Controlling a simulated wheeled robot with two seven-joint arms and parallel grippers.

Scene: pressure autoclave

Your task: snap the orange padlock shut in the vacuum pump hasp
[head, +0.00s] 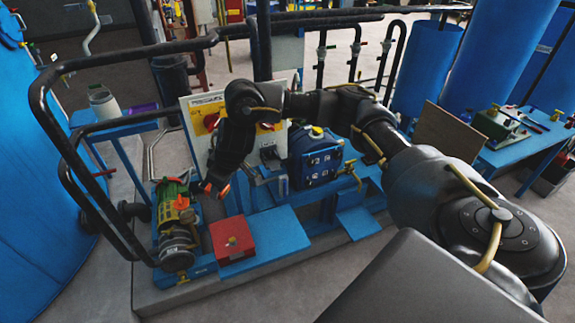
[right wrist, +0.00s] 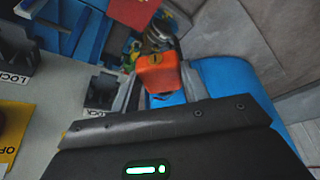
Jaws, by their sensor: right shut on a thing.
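The orange padlock (right wrist: 157,75) is between the fingers of my right gripper (right wrist: 162,84) in the right wrist view. Its keyhole face shows; its shackle is not clearly visible, so I cannot tell whether it is open. In the head view the right gripper (head: 215,190) hangs in front of the switch panel with an orange bit of the padlock (head: 223,192) at its tip. Dark lock brackets labelled LOCK (right wrist: 103,88) stand on the panel beside the gripper in the right wrist view. I cannot tell which one is the vacuum pump hasp. My left gripper is not in view.
A green pump (head: 172,200) and a red box (head: 232,240) stand below the gripper on the blue frame. A blue box (head: 318,158) with a brass tap is to the right. Black rails (head: 75,165) curve around the left side.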

